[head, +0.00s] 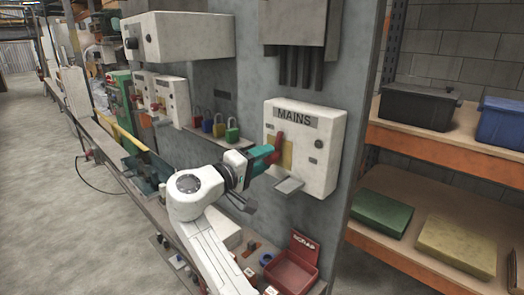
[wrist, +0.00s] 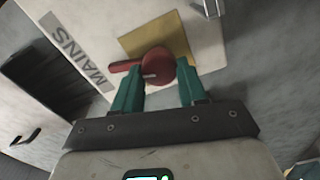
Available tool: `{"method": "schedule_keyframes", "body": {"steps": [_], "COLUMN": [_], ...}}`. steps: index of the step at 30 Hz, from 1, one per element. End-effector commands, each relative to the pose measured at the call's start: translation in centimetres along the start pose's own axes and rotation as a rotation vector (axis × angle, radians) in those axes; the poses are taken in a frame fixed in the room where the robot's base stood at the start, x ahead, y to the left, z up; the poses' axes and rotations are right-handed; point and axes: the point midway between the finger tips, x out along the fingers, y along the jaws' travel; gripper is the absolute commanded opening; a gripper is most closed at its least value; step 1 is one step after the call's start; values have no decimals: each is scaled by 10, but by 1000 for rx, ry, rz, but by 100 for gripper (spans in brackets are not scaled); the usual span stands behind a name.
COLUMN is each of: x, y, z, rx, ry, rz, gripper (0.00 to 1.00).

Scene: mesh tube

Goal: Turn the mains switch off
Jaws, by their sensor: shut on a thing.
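The mains switch box (head: 327,160) is a white box fixed to the grey panel, with a grey MAINS label (head: 297,115) at its top. Its red switch handle (head: 279,142) sits on a yellow plate (head: 287,155) and its lever points up towards the label. My gripper (head: 266,157) reaches it from the left. In the wrist view its teal fingers (wrist: 158,85) stand on either side of the round red hub of the handle (wrist: 155,63), shut on it. The lever pokes out past the left finger towards the label. Part of the hub is hidden by the fingers.
A small grey ledge (head: 289,185) juts from the box below the handle. Coloured padlocks (head: 219,129) hang to the left. A red scrap bin (head: 291,271) stands below. Shelves with a black crate (head: 416,106) are at the right. Dark conduits (head: 300,68) run above the box.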

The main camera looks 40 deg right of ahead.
Motion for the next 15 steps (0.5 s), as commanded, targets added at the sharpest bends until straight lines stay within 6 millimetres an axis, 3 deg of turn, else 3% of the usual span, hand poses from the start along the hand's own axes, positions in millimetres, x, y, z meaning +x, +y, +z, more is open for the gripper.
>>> {"method": "schedule_keyframes", "body": {"steps": [15], "x": [-1], "y": [0], "z": [-2], "rx": [-243], "ry": [8], "rz": [1], "gripper": [11]}}
